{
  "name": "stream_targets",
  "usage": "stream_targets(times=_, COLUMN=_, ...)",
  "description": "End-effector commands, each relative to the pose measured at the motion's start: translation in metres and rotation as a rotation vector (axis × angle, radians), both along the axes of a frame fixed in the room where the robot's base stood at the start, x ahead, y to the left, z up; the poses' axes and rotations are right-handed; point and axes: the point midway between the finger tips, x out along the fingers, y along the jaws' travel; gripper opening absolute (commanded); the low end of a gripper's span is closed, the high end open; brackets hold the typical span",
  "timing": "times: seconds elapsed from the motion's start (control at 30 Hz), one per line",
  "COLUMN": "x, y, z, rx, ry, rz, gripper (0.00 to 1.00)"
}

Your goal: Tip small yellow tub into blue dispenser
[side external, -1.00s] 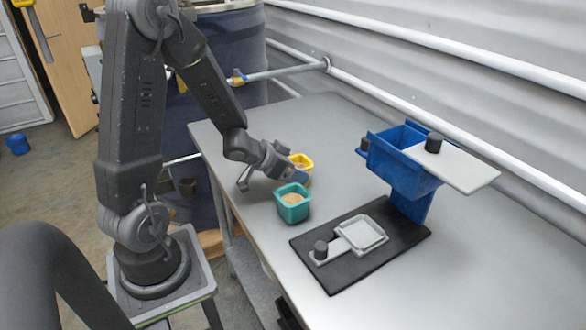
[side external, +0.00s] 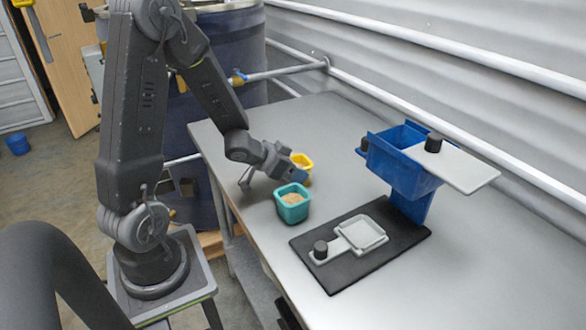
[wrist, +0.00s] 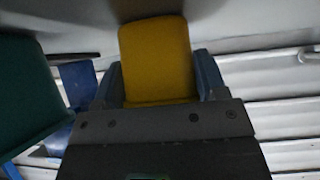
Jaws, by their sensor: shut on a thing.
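The small yellow tub (side external: 303,160) holds tan grains and stands upright at the table's far side, partly hidden behind my gripper. My gripper (side external: 297,174) is shut on it. In the wrist view the yellow tub (wrist: 157,60) sits between the two blue-grey fingers of my gripper (wrist: 158,82). The blue dispenser (side external: 400,165) stands to the right on a black base, its open hopper raised on a blue post. A light grey plate (side external: 455,167) with a black knob sticks out from its right side.
A teal tub (side external: 292,207) with tan grains stands just in front of my gripper, also at the left of the wrist view (wrist: 30,90). A light grey square tray (side external: 362,235) with a black-knobbed handle lies on the black base (side external: 335,277). A ribbed wall and white pipes run behind the table.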

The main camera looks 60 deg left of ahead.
Motion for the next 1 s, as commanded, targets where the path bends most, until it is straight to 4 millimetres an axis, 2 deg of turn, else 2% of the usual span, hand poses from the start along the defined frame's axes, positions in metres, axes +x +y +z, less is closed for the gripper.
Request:
stream_targets(times=0.8, x=0.000, y=0.000, z=0.056, rx=0.002, ry=-0.002, rz=-0.003, gripper=0.47)
stream_targets(times=1.0, x=0.000, y=0.000, z=0.061, rx=0.000, ry=-0.001, rz=0.000, gripper=0.47)
